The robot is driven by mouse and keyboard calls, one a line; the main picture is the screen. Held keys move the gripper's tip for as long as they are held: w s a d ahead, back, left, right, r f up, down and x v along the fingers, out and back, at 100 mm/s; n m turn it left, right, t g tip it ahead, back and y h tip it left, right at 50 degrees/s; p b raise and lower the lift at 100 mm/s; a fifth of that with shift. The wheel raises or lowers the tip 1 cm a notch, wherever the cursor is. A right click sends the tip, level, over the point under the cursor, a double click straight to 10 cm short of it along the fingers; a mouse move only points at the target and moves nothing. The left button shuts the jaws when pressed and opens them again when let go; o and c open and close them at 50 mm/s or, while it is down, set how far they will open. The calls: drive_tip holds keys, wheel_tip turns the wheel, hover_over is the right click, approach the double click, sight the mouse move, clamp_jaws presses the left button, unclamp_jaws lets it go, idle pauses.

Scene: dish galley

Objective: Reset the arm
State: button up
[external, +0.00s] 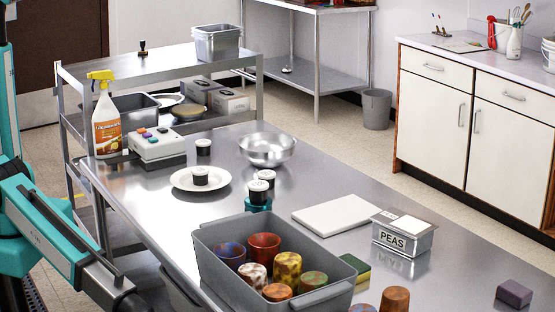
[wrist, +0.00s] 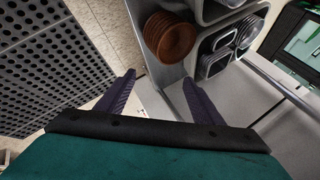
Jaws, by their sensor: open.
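My gripper (wrist: 162,88) shows in the wrist view with its two dark fingers spread wide apart and nothing between them. Below the fingers is pale surface, too close-cropped to name. My teal arm (external: 48,232) comes in at the lower left of the external view, beside the left edge of the steel table (external: 325,188). My gripper's fingers do not show in that view.
A grey tub (external: 222,270) of several coloured cups stands at the table's front. The wrist view shows stacked brown bowls (wrist: 170,36) and metal pans (wrist: 216,62).

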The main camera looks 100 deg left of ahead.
drive_tip(key=s+a+f+n+g+y+p, duration=0.1)
drive_tip(key=s+a+f+n+g+p, duration=0.2)
drive_tip(key=s+a+f, duration=0.5)
drive_tip(key=s+a+f+n+g+y, duration=0.1)
drive_tip(key=s+a+f+n+g, duration=0.3)
drive_tip(key=s+a, duration=0.7)
drive_tip(key=s+a+n+g+p, duration=0.1)
drive_tip(key=s+a+n+g, duration=0.2)
drive_tip(key=s, duration=1)
drive_tip(key=s+a+f+n+g+p, duration=0.1)
drive_tip(key=s+a+n+g+p, duration=0.1)
drive_tip(key=s, duration=1)
drive_tip(key=shift+s+a+n+g+h, duration=0.35)
drive_tip(key=shift+a+n+g, duration=0.4)
drive_tip(key=shift+n, duration=0.45)
